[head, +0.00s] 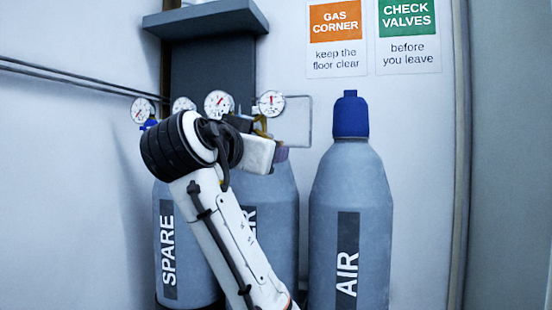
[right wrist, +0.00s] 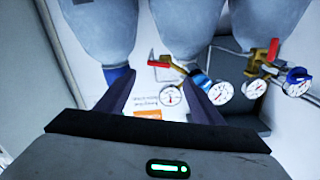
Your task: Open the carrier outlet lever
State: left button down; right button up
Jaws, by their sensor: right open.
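The middle cylinder (head: 272,190) is partly hidden by my right arm; only "ER" of its label shows. In the right wrist view, which is turned over, a red lever (right wrist: 159,64) sticks out sideways from the valve of the middle cylinder (right wrist: 183,25), near a blue knob (right wrist: 198,79). My right gripper (right wrist: 160,78) is open. Its two dark fingers stand either side of the lever in the picture; I cannot tell how far the lever is in depth. In the head view the arm hides the lever and the fingertips. My left gripper is in neither view.
The AIR cylinder (head: 350,215) with a blue cap stands right; the SPARE cylinder (head: 175,265) stands left. Several gauges (head: 217,103) sit close around the valves. A dark shelf (head: 205,18) overhangs them. A second red lever (right wrist: 273,50) shows at right in the wrist view.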

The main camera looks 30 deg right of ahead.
jog(key=p+x, duration=0.1)
jog(key=x, duration=0.9)
jog(key=shift+d+r, duration=0.2)
jog(key=shift+r, duration=0.05)
jog(key=shift+s, duration=0.15)
jog(key=c, duration=1)
jog(key=n+p, duration=0.2)
jog(key=n, duration=0.1)
jog(key=shift+r, duration=0.2)
jog(key=shift+c, duration=0.2)
jog(key=o, duration=1)
